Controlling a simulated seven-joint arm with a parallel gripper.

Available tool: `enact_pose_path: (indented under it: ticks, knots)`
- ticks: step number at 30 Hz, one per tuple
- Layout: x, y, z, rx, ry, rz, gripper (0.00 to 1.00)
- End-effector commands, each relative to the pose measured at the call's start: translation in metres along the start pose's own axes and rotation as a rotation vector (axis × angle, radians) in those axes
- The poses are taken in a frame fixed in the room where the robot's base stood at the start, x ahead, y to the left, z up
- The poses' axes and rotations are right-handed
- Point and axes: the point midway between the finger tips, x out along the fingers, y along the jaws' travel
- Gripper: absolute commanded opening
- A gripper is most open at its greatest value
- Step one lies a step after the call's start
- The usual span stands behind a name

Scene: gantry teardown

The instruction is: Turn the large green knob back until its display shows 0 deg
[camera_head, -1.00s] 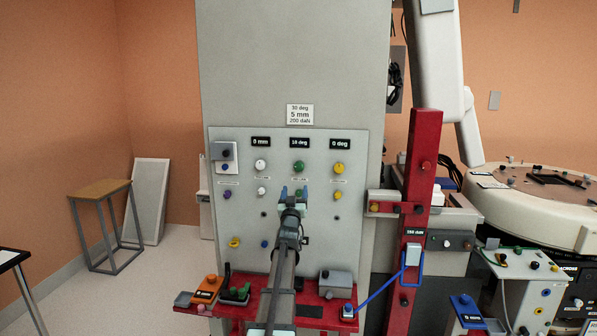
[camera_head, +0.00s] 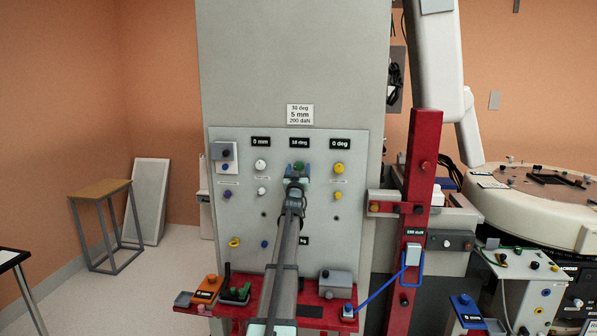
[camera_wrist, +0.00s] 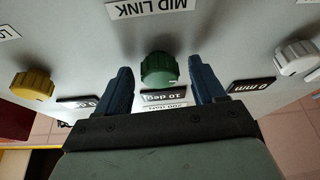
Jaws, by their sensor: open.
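The large green knob (camera_head: 299,167) sits in the middle of the upper row on the grey panel (camera_head: 350,220). Its black display (camera_head: 299,142) above it reads 10 deg; the display also shows upside down in the wrist view (camera_wrist: 162,96). My gripper (camera_head: 297,174) is at the knob, open. In the wrist view the green knob (camera_wrist: 159,70) lies between my two blue fingers, with a gap on each side. The inverted MID LINK label (camera_wrist: 153,7) is beyond it.
A white knob (camera_head: 261,165) with a 0 mm display is to the left, and a yellow knob (camera_head: 339,168) with a 0 deg display to the right. Smaller knobs sit below. A red shelf (camera_head: 310,311) with several devices and a red post (camera_head: 420,180) stand nearby.

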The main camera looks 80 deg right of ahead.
Motion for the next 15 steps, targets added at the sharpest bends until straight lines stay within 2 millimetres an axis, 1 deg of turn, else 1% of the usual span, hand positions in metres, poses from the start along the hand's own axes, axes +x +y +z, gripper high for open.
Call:
enact_pose_path:
  ticks: [7, 15]
  knots:
    - [0.0005, 0.0001, -0.0002, 0.000, 0.000, 0.000, 0.69]
    - [0.0004, 0.0001, -0.0002, 0.000, 0.000, 0.000, 0.43]
